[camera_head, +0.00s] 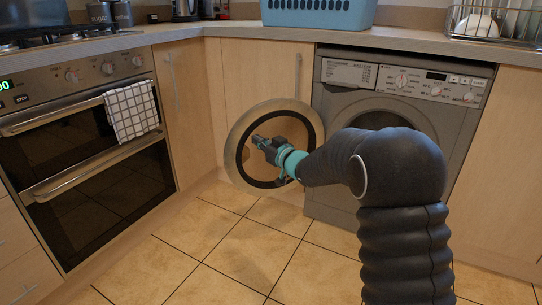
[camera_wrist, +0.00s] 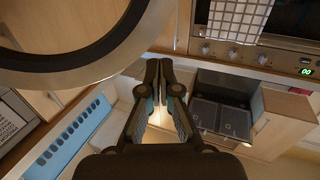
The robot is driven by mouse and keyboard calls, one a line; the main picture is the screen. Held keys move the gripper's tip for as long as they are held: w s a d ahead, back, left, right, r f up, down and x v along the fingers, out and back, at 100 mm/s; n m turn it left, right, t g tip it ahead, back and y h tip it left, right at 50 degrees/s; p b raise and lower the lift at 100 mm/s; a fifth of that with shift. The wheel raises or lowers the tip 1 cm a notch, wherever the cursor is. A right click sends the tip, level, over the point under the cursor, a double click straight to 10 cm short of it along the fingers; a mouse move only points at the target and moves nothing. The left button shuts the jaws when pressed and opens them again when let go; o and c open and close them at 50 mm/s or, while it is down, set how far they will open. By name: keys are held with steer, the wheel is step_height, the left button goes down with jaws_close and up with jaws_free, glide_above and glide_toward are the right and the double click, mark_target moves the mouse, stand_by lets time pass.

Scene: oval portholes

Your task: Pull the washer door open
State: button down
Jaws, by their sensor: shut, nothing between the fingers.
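The grey washer (camera_head: 462,120) stands under the counter at the right in the head view. Its round door (camera_head: 233,165), a pale ring with a dark inner ring, is swung wide open to the left, in front of the wooden cabinets. My arm hides part of the dark porthole and the washer front. My gripper (camera_head: 256,141) is shut and empty, in front of the door's ring in the head view. In the wrist view its closed fingers (camera_wrist: 159,68) point up beside the door's rim (camera_wrist: 75,74), which curves across the upper left. Contact cannot be told.
An oven (camera_head: 85,135) with a checked towel (camera_head: 131,110) stands at the left. A blue basket (camera_head: 318,15) and a dish rack (camera_head: 500,22) sit on the counter. The tiled floor (camera_head: 245,255) in front is clear.

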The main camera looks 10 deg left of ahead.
steer(key=s+d, duration=0.5)
steer(key=s, duration=0.3)
steer(key=d+f+m+g+h, duration=0.1)
steer(key=d+f+m+h, duration=0.1)
steer(key=d+f+h, duration=0.65)
steer(key=s+d+f+m+g+h+p, duration=0.2)
steer(key=s+d+f+g+h, duration=0.1)
steer(key=s+d, duration=0.3)
steer(key=s+d+r+m+g+h+p, duration=0.1)
steer(key=s+d+r+m+g+p, duration=0.2)
steer(key=s, duration=0.8)
steer(key=s+d+r+g+h, duration=0.15)
steer(key=s+d+r, duration=0.3)
steer(key=s, duration=0.75)
steer(key=s+d+r+m+t+y+p, duration=0.1)
steer(key=s+r+p, duration=0.3)
steer(key=s+r, duration=0.5)
steer(key=shift+s+d+r+m, duration=0.2)
steer(key=shift+r+m, duration=0.2)
steer(key=shift+r, duration=0.35)
steer(key=shift+d, duration=0.1)
